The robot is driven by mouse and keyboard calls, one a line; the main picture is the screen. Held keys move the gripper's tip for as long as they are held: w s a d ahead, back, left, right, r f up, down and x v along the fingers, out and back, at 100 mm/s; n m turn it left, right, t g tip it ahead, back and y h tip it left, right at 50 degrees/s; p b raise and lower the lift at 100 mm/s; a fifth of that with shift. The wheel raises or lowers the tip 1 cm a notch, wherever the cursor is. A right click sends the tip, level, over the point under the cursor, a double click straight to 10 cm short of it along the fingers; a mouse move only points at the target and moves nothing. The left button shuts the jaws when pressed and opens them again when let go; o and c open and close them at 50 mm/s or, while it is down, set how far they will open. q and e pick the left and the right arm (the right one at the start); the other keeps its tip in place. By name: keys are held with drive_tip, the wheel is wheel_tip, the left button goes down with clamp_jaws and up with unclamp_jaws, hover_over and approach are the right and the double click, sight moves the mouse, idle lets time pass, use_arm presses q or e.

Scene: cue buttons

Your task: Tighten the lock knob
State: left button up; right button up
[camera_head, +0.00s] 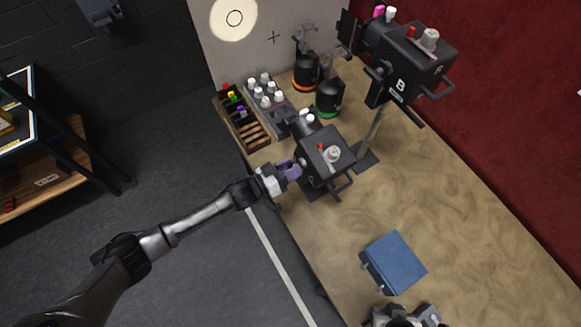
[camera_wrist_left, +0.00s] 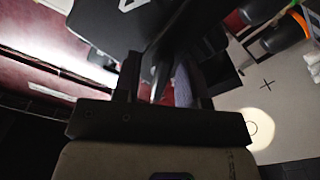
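A black spotlight (camera_head: 326,157) with a red knob (camera_head: 320,146) and a grey knob (camera_head: 334,153) on top stands near the table's left edge. A second spotlight (camera_head: 408,62), marked B, stands on a pole behind it and has similar knobs. I cannot tell which knob is the lock knob. My left gripper (camera_head: 291,170) is at the left side of the nearer spotlight. In the left wrist view its fingers (camera_wrist_left: 160,85) are apart, with light showing between them and a dark lamp part beyond; contact is unclear. My right gripper (camera_head: 403,314) is partly cut off at the bottom edge.
A blue box (camera_head: 393,262) lies on the wooden table (camera_head: 455,205) near the right gripper. A wooden rack (camera_head: 253,132), a tray of white-topped pieces (camera_head: 266,101) and two black cylinders with orange (camera_head: 306,74) and green (camera_head: 329,98) bands stand behind. The table's right middle is clear.

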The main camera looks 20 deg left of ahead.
use_arm(q)
clamp_jaws()
drive_tip(key=shift+m, duration=0.3)
drive_tip(key=m, duration=0.4)
drive_tip(key=shift+m+b, duration=0.4)
drive_tip(key=m+b, duration=0.1)
drive_tip(key=m, duration=0.4)
drive_tip(key=shift+s+d, duration=0.1)
drive_tip(key=m+b, duration=0.1)
drive_tip(key=m, duration=0.5)
drive_tip(key=shift+f+m, duration=0.1)
drive_tip(key=shift+m, duration=0.3)
drive_tip(key=m+b, duration=0.2)
drive_tip(key=m, duration=0.3)
drive_tip(key=shift+m, duration=0.6)
